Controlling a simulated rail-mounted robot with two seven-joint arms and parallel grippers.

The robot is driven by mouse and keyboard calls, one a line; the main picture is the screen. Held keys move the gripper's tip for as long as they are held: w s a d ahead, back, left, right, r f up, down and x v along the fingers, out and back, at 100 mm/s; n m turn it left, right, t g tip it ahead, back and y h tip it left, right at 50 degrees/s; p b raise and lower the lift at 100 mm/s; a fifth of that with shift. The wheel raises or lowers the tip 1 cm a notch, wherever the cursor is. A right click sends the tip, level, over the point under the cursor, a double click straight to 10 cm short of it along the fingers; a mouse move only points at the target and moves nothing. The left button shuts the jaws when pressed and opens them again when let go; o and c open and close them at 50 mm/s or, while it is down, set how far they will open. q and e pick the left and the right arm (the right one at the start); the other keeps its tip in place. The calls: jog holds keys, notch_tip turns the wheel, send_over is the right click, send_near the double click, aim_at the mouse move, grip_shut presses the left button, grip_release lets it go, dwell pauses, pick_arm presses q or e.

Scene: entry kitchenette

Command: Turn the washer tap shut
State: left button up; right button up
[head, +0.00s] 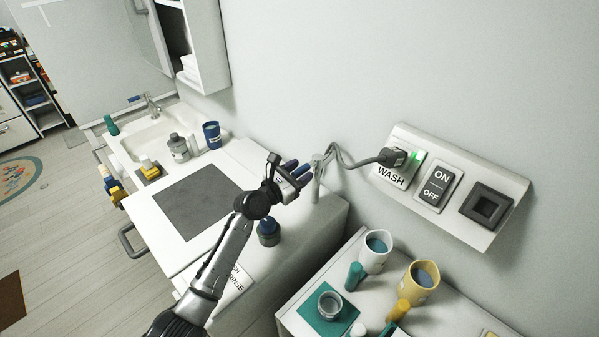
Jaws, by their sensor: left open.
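The washer tap (317,168) is a pale metal fitting at the wall, behind the counter's back edge, with grey hose or cable beside it. My left gripper (294,175) is open, with its fingers at the left side of the tap. Small blue parts show among the fingers; I cannot tell whether they belong to the tap's handle or to the gripper. The gripper hides part of the tap, and I cannot tell whether they touch. My right gripper is not in view.
A blue-lidded jar (269,234) stands on the counter close under my left forearm. A wall panel (459,192) holds a WASH plug, an ON/OFF switch and a socket. Cups (375,252) stand on a lower right surface. A dark mat (197,200) lies clear at left.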

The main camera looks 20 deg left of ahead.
pick_arm(q)
jog(key=shift+w, duration=0.1)
grip_shut()
dwell(0.5)
